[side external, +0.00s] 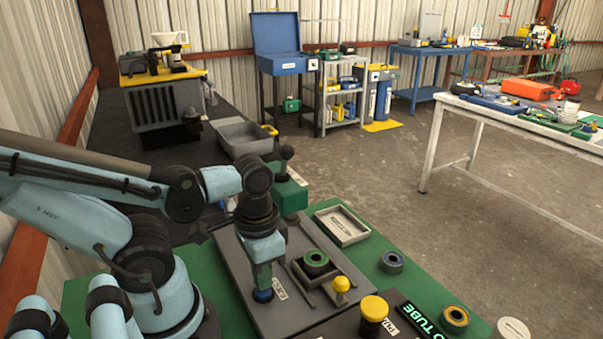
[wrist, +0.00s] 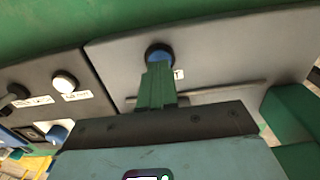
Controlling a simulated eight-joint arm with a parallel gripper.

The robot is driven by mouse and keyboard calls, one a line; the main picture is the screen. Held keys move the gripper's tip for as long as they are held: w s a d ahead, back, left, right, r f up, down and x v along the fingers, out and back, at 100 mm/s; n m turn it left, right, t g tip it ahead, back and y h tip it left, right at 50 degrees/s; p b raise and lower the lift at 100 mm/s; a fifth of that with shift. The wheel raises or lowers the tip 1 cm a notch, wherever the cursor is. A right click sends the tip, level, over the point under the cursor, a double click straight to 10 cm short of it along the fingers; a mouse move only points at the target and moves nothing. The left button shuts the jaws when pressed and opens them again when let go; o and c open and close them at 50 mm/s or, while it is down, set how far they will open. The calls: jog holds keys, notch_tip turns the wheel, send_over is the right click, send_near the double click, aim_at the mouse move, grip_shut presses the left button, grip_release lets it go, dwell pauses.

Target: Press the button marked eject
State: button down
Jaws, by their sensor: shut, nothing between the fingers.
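A blue round button (side external: 263,295) in a dark collar sits on the grey panel (side external: 240,270), with a small white label (side external: 278,288) beside it whose word I cannot read surely. My gripper (side external: 262,284) points down, shut and empty, with its fingertips right over this button. In the wrist view the green fingers (wrist: 156,72) overlap the near side of the blue button (wrist: 160,51). They look touching or nearly so; I cannot tell whether it is pressed in. Its label (wrist: 180,74) is mostly hidden behind the fingers.
The wrist view shows a white button (wrist: 65,82) on a darker panel at left. A metal rod (wrist: 225,90) lies close beside the fingers.

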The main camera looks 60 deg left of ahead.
notch_tip(320, 180, up, 6)
dwell(0.7)
dwell(0.5)
